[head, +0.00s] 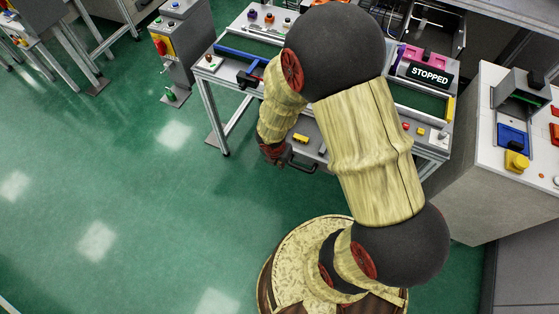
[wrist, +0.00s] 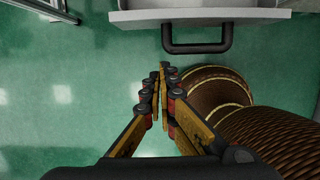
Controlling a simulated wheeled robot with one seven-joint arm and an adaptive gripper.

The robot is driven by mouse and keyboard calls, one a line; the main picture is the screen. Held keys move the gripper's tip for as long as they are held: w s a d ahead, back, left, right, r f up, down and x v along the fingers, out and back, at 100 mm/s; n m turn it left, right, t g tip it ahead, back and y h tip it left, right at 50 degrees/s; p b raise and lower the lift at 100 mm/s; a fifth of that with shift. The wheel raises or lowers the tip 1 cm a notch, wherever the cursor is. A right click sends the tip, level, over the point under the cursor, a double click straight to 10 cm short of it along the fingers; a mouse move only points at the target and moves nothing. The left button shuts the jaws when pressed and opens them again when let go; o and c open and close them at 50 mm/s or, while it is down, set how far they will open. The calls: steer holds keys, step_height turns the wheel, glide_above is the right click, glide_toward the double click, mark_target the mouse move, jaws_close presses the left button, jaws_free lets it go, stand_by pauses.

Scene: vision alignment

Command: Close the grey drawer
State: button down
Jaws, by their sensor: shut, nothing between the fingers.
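The grey drawer shows at the top of the wrist view, with its light front edge (wrist: 200,15) and black bar handle (wrist: 197,47). A bit of grey interior shows behind the front, so it looks pulled out; how far is cut off. In the head view its handle (head: 302,166) is under the workbench's front edge, and my arm hides part of the drawer. My gripper (wrist: 162,70) is shut and empty, pointing at the floor just in front of the handle and a little left of it, apart from it. In the head view my gripper (head: 272,154) is left of the handle.
A grey console (head: 440,185) stands at right and a pedestal with a red switch (head: 180,45) at left. Green floor in front is clear.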

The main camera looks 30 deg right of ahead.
steer(key=w+d+f+b, duration=0.1)
steer(key=w+d+f, duration=0.2)
steer(key=d, duration=0.1)
steer(key=shift+f+b, duration=0.4)
steer(key=p, duration=1.1)
glide_above(302, 132)
steer(key=a, duration=0.1)
steer(key=shift+s+r, duration=0.1)
steer(key=shift+s, duration=0.3)
steer(key=shift+w+d, duration=0.5)
steer(key=shift+d, duration=0.05)
steer(key=shift+a, duration=0.1)
